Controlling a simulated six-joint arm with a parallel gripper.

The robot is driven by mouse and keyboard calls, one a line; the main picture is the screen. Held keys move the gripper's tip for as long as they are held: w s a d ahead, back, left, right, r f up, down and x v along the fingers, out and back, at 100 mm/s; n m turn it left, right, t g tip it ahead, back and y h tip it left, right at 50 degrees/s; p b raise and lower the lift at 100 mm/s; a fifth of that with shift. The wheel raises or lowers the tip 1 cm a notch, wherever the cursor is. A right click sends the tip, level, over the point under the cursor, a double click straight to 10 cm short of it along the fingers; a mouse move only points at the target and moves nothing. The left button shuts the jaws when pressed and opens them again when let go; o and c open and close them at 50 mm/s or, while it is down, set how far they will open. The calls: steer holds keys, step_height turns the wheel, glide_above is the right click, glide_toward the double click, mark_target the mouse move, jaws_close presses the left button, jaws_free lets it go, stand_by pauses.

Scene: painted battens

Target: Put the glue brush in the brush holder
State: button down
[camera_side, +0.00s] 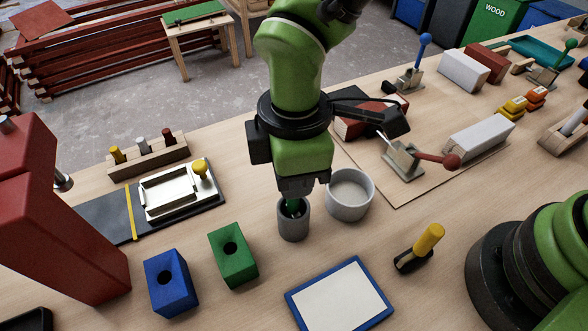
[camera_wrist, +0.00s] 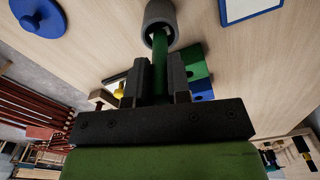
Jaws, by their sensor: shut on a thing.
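The glue brush shows as a green handle (camera_wrist: 160,70) between my fingers in the wrist view. A little of its green (camera_side: 292,205) shows below the jaws in the side view. My gripper (camera_side: 300,188) points down over the grey round brush holder (camera_side: 293,229) and is shut on the brush. In the wrist view the gripper (camera_wrist: 159,85) is seen from behind the fingers, and the brush's far end goes into the mouth of the holder (camera_wrist: 160,14). The brush's lower end is hidden inside, so I cannot tell how deep it is.
A wide grey bowl (camera_side: 349,196) stands close right of the holder. A green block (camera_side: 236,262) and a blue block (camera_side: 172,288), both with holes, stand to the left. A blue-edged white panel (camera_side: 340,296) and a yellow-handled tool (camera_side: 427,241) are in front.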

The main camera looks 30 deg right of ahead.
steer(key=shift+f, duration=0.2)
steer(key=c, duration=1.1)
jaws_free()
